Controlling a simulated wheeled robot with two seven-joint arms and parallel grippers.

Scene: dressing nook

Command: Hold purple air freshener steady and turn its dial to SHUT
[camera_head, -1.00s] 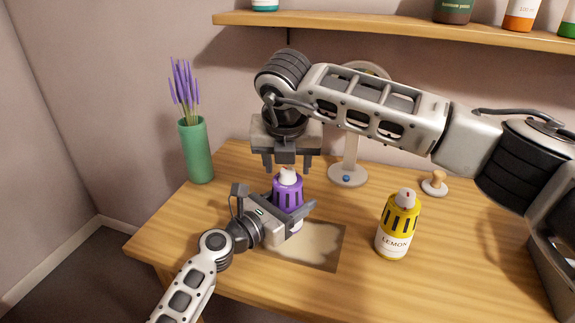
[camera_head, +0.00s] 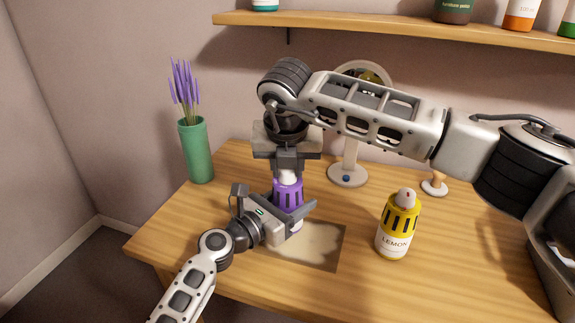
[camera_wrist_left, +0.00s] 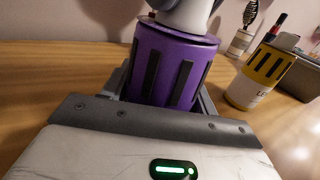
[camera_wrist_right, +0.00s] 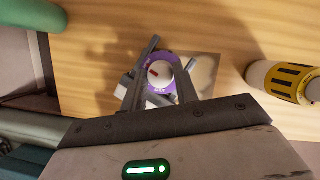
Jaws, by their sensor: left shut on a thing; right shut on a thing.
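The purple air freshener (camera_head: 288,192) stands upright on the table, with dark slots around its upper body. My left gripper (camera_head: 286,214) is shut around its body from the front; the left wrist view shows the purple body (camera_wrist_left: 168,65) between the fingers. My right gripper (camera_head: 288,171) points down from above, shut on the white dial (camera_head: 287,177). In the right wrist view the dial (camera_wrist_right: 158,73) sits between the fingers, with a red mark pointing to the left of the picture. Lettering on the purple rim below it seems to read SHUT.
A yellow lemon air freshener (camera_head: 398,226) stands to the right. A brown-and-cream mat (camera_head: 318,245) lies in front. A shelf (camera_head: 400,28) hangs above.

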